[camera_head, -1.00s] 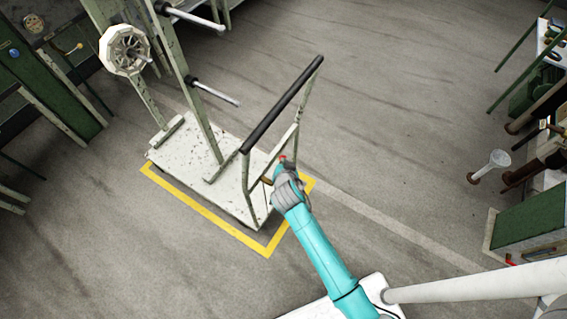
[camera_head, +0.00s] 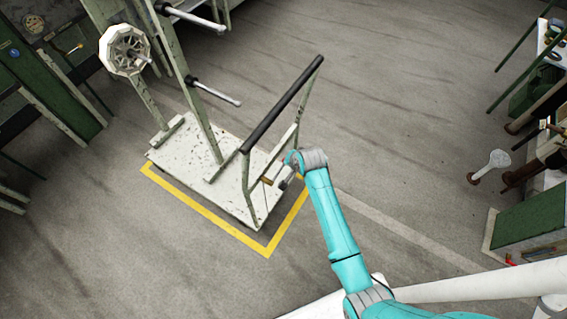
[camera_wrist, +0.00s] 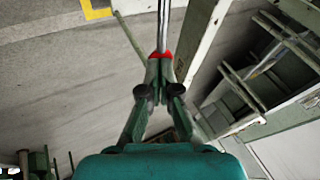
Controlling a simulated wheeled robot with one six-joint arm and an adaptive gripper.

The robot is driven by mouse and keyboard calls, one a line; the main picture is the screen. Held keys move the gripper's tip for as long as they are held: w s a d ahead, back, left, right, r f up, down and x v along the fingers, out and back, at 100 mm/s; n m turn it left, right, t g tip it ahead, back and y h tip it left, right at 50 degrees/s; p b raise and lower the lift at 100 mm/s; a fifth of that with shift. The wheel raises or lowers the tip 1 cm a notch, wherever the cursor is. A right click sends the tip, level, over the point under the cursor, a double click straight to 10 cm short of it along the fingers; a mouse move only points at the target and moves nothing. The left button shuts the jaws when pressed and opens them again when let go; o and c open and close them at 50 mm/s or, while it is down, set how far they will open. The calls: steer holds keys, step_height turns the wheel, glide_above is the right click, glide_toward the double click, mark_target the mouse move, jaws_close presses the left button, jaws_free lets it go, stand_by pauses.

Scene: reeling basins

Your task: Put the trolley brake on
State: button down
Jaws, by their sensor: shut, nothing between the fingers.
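The trolley (camera_head: 232,178) has a white, worn platform and an upright frame with a black handle bar (camera_head: 283,105). My gripper (camera_head: 282,186) is low beside the handle end of the platform, pointing down. A small brownish part (camera_head: 267,181) shows on the frame just left of it. In the wrist view my gripper's fingers (camera_wrist: 160,75) are together and empty. A red end (camera_wrist: 161,55) of a metal rod (camera_wrist: 163,25) lies right at the fingertips, apparently the brake lever; whether they touch I cannot tell. In the head view the red end is hidden.
A yellow floor outline (camera_head: 210,215) surrounds the trolley's near side. A green cabinet (camera_head: 532,222) and a bench are at the right.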

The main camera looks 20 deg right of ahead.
step_height(320, 180, down, 8)
steer(key=m+g+y, duration=0.2)
steer(key=g+y, duration=0.2)
steer(key=y, duration=0.2)
steer(key=shift+d, duration=0.25)
steer(key=shift+f, duration=0.2)
stand_by(0.3)
